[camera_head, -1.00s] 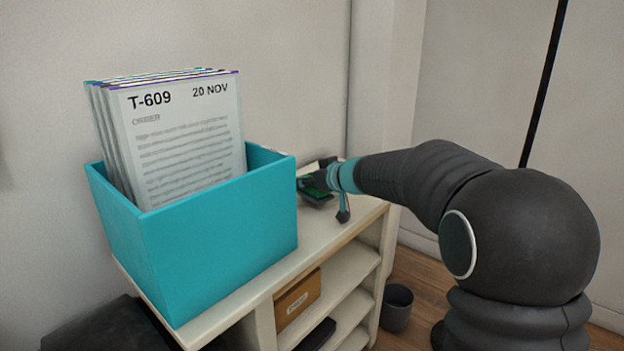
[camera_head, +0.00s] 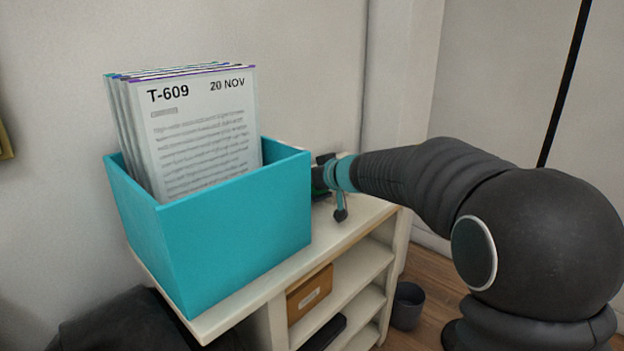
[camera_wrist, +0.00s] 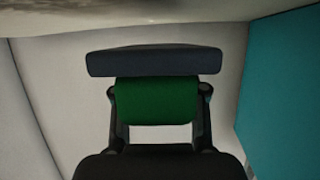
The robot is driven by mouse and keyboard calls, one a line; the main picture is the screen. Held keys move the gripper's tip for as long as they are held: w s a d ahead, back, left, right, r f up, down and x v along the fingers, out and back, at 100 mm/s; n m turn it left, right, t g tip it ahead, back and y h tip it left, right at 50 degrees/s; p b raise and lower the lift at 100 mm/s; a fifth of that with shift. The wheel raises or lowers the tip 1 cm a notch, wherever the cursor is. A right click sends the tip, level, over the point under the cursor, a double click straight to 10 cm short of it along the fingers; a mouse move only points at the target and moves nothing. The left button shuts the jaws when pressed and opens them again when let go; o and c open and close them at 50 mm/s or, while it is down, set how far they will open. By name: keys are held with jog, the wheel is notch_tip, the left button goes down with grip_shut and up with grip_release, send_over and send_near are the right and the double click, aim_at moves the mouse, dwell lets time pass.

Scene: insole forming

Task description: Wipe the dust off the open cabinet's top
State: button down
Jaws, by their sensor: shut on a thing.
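The cabinet (camera_head: 366,214) is pale, with open shelves in front and a flat top. My gripper (camera_wrist: 157,98) is shut on a green-handled wiping tool (camera_wrist: 156,101) with a dark blue-grey pad (camera_wrist: 155,61). In the head view my gripper (camera_head: 322,178) is at the back of the cabinet top, just right of the teal box, whose corner partly hides it and most of the tool. I cannot tell whether the pad touches the top. No dust can be made out.
The teal box (camera_head: 235,235), holding upright papers marked T-609, covers much of the top's left. Its wall (camera_wrist: 285,90) stands close at the right in the wrist view. A wall is behind. A brown box (camera_head: 309,294) is on a shelf; a grey bin (camera_head: 407,306) stands on the floor.

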jog(key=shift+w, duration=0.15)
jog(key=shift+w+d+r, duration=0.15)
jog(key=shift+w+d, duration=1.4)
jog(key=shift+w, duration=0.45)
jog(key=shift+w+d+r, duration=0.15)
jog(key=shift+w+d, duration=1.35)
jog(key=shift+w, duration=0.45)
jog(key=shift+w+d+r, duration=0.15)
jog(key=shift+w+d, duration=1.4)
jog(key=shift+w, duration=0.45)
notch_tip(320, 180, up, 6)
jog(key=shift+r, duration=1.5)
